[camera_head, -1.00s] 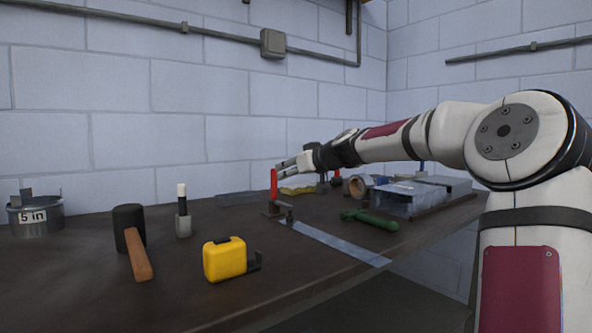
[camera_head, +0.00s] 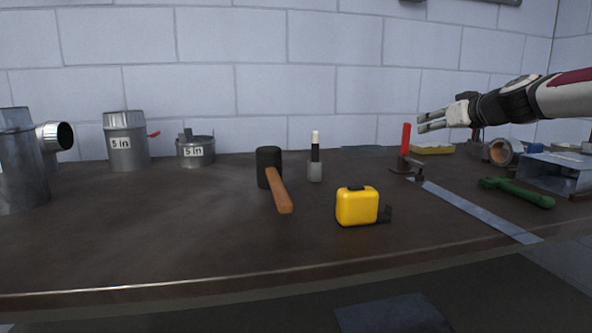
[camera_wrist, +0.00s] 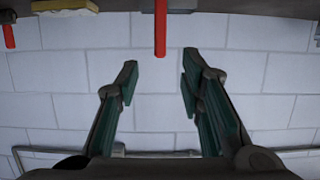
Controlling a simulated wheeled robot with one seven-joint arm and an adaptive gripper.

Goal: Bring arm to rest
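My gripper (camera_head: 432,121) is at the right of the head view, held above the far part of the workbench (camera_head: 180,240). Its fingers point left and stand apart with nothing between them. In the wrist view my gripper (camera_wrist: 158,75) also shows two separate fingers with the block wall behind. A red upright handle (camera_head: 406,138) stands on the bench just below and left of the fingertips. In the wrist view the red handle (camera_wrist: 160,30) shows at the top, beyond the fingertips. I cannot tell from the frames whether they touch, but a gap shows.
A green tool (camera_head: 517,192) and a metal duct piece (camera_head: 555,172) are at right. Duct fittings (camera_head: 126,142) stand at left.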

